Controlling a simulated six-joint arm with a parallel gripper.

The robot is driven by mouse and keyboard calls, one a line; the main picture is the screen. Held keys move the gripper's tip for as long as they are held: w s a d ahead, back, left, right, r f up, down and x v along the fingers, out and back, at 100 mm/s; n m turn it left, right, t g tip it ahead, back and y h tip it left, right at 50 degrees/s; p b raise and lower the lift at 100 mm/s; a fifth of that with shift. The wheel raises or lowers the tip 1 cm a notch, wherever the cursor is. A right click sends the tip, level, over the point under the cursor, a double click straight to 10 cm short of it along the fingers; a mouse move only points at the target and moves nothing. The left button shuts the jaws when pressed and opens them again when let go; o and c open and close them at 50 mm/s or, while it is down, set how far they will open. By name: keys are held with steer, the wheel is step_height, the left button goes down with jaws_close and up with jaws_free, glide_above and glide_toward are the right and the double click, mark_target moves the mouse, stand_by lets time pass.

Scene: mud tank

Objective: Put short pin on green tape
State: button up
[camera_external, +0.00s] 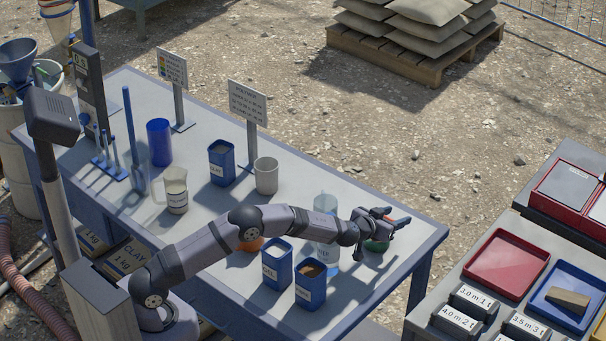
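My gripper (393,216) is over the right end of the grey table, its fingers pointing right. A small orange patch shows at the fingers; I cannot tell if it is part of the gripper or a separate thing, nor whether the fingers are shut. A green round thing (377,246) shows partly below my gripper; I cannot tell whether it is the green tape. A blue rack (109,168) with several thin upright rods stands at the table's left. I cannot make out which thing is the short pin.
Blue labelled tubs (311,290), a clear bottle (327,205), cups (266,175) and two signs (247,103) stand on the table (205,235). A second bench at the right holds a red tray (507,262) and a blue tray (548,300). Free ground lies between.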

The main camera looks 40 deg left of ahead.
steer(key=o, duration=0.4)
steer(key=b+v, duration=0.1)
steer(key=v, duration=0.4)
steer(key=shift+r, duration=0.15)
step_height(320, 180, up, 7)
steer(key=p, duration=0.2)
steer(key=shift+r, duration=0.1)
stand_by(0.4)
